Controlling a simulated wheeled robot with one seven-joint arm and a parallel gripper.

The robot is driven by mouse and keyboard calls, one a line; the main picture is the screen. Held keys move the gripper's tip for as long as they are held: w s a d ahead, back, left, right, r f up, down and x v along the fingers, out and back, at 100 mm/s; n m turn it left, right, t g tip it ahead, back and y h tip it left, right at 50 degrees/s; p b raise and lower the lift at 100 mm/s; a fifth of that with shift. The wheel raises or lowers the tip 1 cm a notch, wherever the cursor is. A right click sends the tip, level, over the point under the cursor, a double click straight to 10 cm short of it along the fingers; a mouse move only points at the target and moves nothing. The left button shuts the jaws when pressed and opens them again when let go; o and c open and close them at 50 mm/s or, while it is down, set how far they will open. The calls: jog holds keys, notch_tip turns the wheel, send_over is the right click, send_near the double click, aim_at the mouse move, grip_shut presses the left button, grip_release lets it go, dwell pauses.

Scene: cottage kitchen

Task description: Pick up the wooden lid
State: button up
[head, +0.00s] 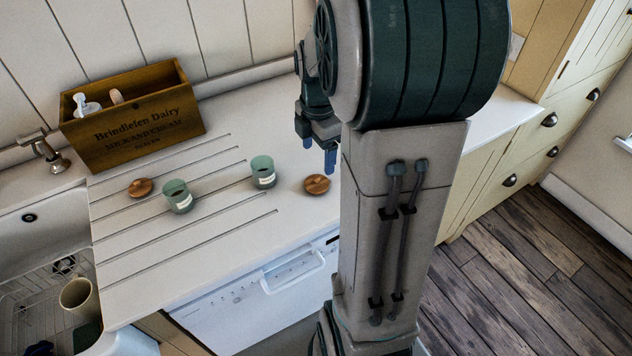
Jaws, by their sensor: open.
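Two round wooden lids lie on the white worktop. One lid (317,184) is near the worktop's front edge, just left of my arm. The other lid (140,187) is farther left, beside a green jar. Each has a small knob on top. My gripper (320,157) is open and empty, with its blue fingers pointing down. In the picture it shows just above the right-hand lid. I cannot tell its exact height or whether it is behind the lid.
Two green jars with pale labels, the left jar (177,197) and the right jar (263,172), stand between the lids. A wooden crate (150,135) with bottles stands at the back left. A sink (28,235) holds a rack and mug. Grooves cross the worktop.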

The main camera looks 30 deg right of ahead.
aim_at(317, 177)
jog(key=f, duration=0.4)
jog(key=f+p, duration=0.1)
jog(key=f, duration=0.3)
jog(key=shift+s+a+f, duration=0.1)
jog(key=shift+a+f, duration=0.1)
jog(key=shift+f, duration=0.05)
jog(key=c, duration=0.9)
